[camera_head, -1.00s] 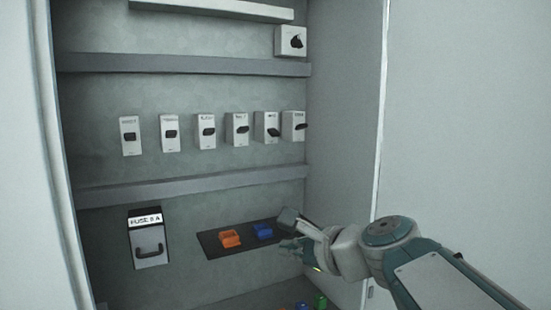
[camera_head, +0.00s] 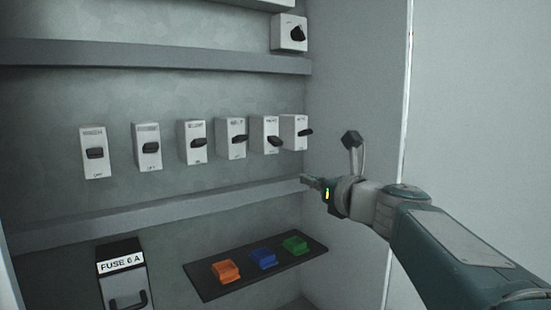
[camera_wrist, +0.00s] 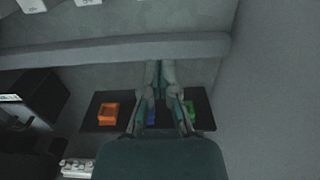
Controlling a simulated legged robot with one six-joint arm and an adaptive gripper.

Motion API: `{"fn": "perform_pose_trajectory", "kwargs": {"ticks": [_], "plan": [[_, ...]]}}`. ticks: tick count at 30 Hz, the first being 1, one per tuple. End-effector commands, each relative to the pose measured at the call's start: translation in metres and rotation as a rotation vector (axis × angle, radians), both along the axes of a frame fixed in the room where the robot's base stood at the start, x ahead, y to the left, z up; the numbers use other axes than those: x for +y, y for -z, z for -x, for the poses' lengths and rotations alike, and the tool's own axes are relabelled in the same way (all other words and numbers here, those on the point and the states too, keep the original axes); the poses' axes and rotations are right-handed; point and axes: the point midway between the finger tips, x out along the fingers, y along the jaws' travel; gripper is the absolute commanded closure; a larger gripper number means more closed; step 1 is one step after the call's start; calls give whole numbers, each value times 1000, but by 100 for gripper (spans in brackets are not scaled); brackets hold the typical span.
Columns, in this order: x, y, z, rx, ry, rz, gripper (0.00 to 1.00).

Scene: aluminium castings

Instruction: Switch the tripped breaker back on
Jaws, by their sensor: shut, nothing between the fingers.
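Several white breakers stand in a row on the cabinet's back wall, each with a black handle. On the second breaker from the right (camera_head: 264,127), the handle slants down and sits lower than on the rightmost breaker (camera_head: 291,124). The breaker labels are too small to read. My gripper (camera_head: 305,179) is shut and empty. In the head view it appears below and right of the breakers, level with the lower rail, touching none of them. In the wrist view my gripper (camera_wrist: 160,64) shows its fingers together; only the lower ends of some breakers (camera_wrist: 33,5) show.
A grey rail (camera_head: 150,212) runs below the breakers and another (camera_head: 150,58) above. A rotary switch (camera_head: 289,41) is at upper right. A fuse box (camera_head: 121,282) reads "FUSE 6 A". A dark tray (camera_head: 205,286) bears orange, blue and green blocks. The cabinet's right wall (camera_head: 350,90) is close to my arm.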

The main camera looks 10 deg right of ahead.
Motion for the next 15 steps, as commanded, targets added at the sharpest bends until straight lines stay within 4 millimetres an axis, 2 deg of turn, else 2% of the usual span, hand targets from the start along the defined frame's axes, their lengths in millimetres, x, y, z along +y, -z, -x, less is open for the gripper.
{"fn": "perform_pose_trajectory", "kwargs": {"ticks": [5,15], "plan": [[10,1,-19,2,-5,1,100],[31,1,-79,1,-3,-1,100]]}}
